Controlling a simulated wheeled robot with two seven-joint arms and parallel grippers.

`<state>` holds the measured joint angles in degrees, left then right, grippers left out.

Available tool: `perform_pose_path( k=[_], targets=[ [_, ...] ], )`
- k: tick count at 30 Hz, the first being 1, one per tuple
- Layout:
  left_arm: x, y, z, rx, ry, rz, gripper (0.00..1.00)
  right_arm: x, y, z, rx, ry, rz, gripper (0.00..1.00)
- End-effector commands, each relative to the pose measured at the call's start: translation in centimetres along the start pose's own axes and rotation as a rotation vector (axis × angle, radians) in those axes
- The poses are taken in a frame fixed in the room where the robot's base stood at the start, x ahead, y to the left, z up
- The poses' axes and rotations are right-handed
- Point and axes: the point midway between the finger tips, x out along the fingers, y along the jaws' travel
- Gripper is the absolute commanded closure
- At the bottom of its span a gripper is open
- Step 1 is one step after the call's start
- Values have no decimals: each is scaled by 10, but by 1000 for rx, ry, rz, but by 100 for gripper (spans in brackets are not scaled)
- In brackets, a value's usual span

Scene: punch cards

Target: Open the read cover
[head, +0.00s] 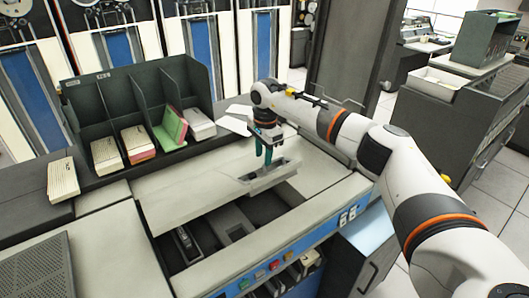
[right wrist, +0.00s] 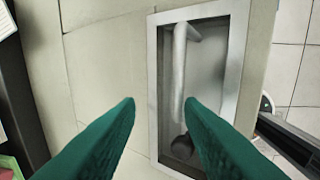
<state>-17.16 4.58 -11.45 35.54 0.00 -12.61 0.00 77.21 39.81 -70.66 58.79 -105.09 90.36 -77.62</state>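The read cover (head: 185,185) is a pale flat panel on top of the card machine. A framed, recessed handle (head: 272,176) is set in its right part. My right gripper (head: 264,160) points down with teal fingers just above the recess. In the right wrist view the fingers (right wrist: 160,104) are apart with nothing between them. The handle bar (right wrist: 179,70) lies inside the pale frame, close to the right fingertip. The left fingertip is over the flat panel outside the frame. Whether a finger touches the handle cannot be told. My left gripper is not in view.
A dark open bay (head: 240,226) with mechanisms lies in front of the panel. A dark divided rack (head: 140,105) with card stacks stands behind left. A loose card stack (head: 62,180) lies at the left. Colored buttons (head: 274,266) line the front edge.

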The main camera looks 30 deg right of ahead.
Motion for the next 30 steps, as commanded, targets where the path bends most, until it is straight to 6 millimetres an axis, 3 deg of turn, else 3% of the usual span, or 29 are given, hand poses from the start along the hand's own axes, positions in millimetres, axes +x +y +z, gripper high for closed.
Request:
perform_pose_path(
  k=[20,25,30],
  targets=[
    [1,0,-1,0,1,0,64,-2,1,0,0,2,5,70],
    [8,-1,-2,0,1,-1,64,-19,1,0,1,1,8,70],
    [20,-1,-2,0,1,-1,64,-55,1,-1,0,2,10,70]
  ],
)
